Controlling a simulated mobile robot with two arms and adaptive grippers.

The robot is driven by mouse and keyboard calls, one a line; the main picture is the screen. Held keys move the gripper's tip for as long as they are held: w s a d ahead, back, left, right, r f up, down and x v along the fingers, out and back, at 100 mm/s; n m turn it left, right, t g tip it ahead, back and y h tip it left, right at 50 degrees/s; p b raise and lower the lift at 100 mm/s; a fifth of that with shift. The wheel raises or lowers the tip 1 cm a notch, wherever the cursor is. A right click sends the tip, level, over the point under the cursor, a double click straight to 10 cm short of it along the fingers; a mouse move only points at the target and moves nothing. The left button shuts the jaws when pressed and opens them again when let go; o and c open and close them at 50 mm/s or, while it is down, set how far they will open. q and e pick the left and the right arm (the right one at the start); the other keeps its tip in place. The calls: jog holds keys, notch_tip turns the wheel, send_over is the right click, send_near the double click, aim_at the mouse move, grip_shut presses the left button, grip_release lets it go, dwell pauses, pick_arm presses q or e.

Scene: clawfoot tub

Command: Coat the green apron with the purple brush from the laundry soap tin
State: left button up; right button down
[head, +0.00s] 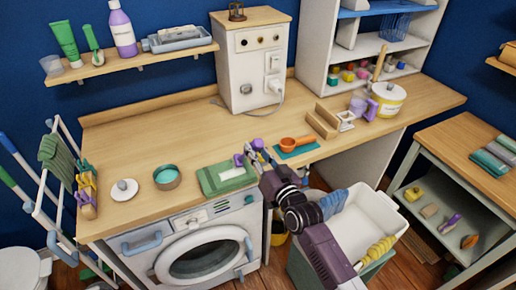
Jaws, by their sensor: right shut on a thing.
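The green apron (211,182) lies folded on the front of the counter, above the washing machine, with a pale patch on its top. My right gripper (250,156) is over the apron's right back corner, shut on the purple brush (239,160). The brush is small here and partly hidden by the fingers; I cannot tell whether its bristles touch the apron. An open round tin (167,185) with teal contents, apparently the laundry soap tin, stands left of the apron. A white lid (124,189) lies left of the tin. My left gripper is not in view.
An orange scoop (291,144) lies on a teal cloth (298,153) right of the gripper. A wooden holder (322,122), a white tub (386,99) and a white box (252,65) stand farther back. Colourful pegs (86,190) sit at the left edge. The counter behind the tin is clear.

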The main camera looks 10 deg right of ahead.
aim_at(245, 154)
jog(key=shift+s+a+p, duration=0.15)
jog(key=shift+a+p, duration=0.15)
jog(key=shift+a, duration=0.35)
jog(key=shift+s+a, duration=0.1)
jog(key=shift+s+a+f, duration=0.1)
jog(key=shift+s+a, duration=0.1)
jog(key=shift+a, duration=0.3)
jog(key=shift+p, duration=0.3)
jog(key=shift+s+a, duration=0.1)
jog(key=shift+a, duration=0.3)
jog(key=shift+s+a, duration=0.1)
jog(key=shift+a, duration=0.15)
jog(key=shift+p, duration=0.3)
